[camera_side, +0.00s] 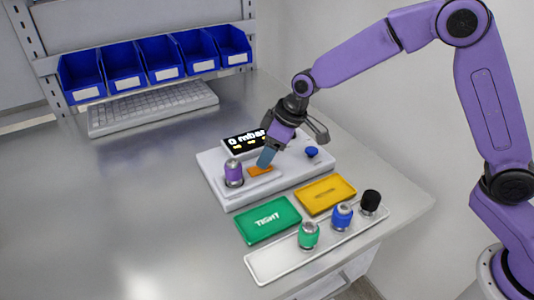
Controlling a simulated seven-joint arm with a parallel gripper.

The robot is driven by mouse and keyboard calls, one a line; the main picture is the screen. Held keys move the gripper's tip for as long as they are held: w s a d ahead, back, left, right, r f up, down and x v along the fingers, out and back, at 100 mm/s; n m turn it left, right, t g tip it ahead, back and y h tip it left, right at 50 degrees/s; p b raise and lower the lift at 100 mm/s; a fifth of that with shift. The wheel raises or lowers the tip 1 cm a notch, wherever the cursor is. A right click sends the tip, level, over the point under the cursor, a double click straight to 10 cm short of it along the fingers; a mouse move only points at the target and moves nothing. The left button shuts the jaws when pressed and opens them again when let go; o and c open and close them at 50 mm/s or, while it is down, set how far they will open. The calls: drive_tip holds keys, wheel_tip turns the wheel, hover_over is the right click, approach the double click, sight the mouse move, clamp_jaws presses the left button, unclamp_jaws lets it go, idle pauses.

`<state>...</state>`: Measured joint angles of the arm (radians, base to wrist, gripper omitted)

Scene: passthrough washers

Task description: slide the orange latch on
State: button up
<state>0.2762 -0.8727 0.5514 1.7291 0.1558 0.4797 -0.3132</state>
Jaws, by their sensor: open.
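The orange latch (260,170) lies on the top of a light grey device (228,196), in front of its black display reading "0 mbar" (243,140). My gripper (266,160) points down at the latch, with its bluish fingers right over or beside the latch's right part. The fingers hide some of it. I cannot tell whether they touch it. My gripper is open.
A purple fitting (233,174) stands left of the latch and a blue knob (312,152) sits to the right. In front are a green pad (268,220), a yellow pad (325,194) and a tray (275,262) with green, blue and black fittings.

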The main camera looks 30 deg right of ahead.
sight(250, 169)
drive_tip(key=shift+w+a+f, duration=0.15)
drive_tip(key=shift+w+f, duration=0.05)
drive_tip(key=shift+f, duration=0.4)
clamp_jaws()
drive_tip(key=shift+a, duration=1.5)
unclamp_jaws()
drive_tip(key=shift+d+r, duration=0.1)
